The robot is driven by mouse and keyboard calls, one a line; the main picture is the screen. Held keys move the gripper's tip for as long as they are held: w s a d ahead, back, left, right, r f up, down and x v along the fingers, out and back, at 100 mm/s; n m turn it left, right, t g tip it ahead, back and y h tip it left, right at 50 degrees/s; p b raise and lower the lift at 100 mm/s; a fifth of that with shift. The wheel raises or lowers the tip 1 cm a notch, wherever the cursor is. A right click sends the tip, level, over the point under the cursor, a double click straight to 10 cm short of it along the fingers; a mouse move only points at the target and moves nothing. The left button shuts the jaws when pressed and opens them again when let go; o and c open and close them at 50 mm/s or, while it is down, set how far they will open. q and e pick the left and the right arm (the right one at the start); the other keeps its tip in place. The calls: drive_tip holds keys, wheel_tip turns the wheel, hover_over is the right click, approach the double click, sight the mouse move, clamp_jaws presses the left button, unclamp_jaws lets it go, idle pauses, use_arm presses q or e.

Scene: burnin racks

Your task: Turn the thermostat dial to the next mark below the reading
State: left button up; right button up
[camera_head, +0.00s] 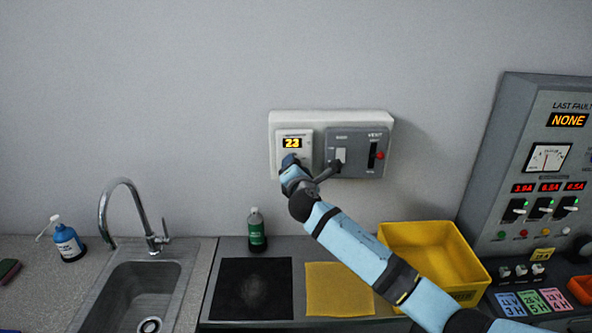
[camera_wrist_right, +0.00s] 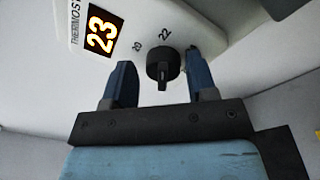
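The white thermostat (camera_head: 294,137) on the wall panel shows a lit reading of 23. The reading shows too in the right wrist view (camera_wrist_right: 102,37). Its black dial (camera_wrist_right: 163,68) is near the reading, with printed marks 20 and 22 visible beside it; other marks are hidden or out of view. I cannot tell clearly which mark the dial points to. My right gripper (camera_wrist_right: 160,62) is open, one blue finger on each side of the dial, with gaps showing. In the head view the right gripper (camera_head: 290,163) covers the dial. My left gripper is not in view.
A grey switch box (camera_head: 357,140) with a vent slider (camera_head: 373,154) and red knob sits right beside the thermostat.

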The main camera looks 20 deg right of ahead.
drive_tip(key=shift+o, duration=0.4)
drive_tip(key=shift+f, duration=0.15)
drive_tip(key=s+a+b, duration=0.2)
drive_tip(key=s+b, duration=0.1)
drive_tip(key=s, duration=1)
drive_tip(key=shift+s+a, duration=0.25)
drive_tip(key=shift+s, duration=0.05)
drive_tip(key=s+a+f+m+g+y, duration=0.1)
drive_tip(key=s+f+m+y, duration=0.15)
drive_tip(key=f, duration=0.45)
drive_tip(key=s+a+f+m+g+y, duration=0.1)
drive_tip(key=s+f+m+g, duration=0.1)
drive_tip(key=s+f, duration=0.35)
drive_tip(key=s+d+f+m+g+y, duration=0.1)
drive_tip(key=s+f+m+g+y, duration=0.1)
drive_tip(key=s+f+m, duration=1.5)
drive_tip(key=s+f+g, duration=0.1)
drive_tip(key=s+f, duration=0.4)
drive_tip(key=s, duration=0.3)
drive_tip(key=shift+s+d+f+g+y, duration=0.15)
drive_tip(key=shift+d+g+y, duration=0.05)
drive_tip(key=shift+g+y, duration=0.2)
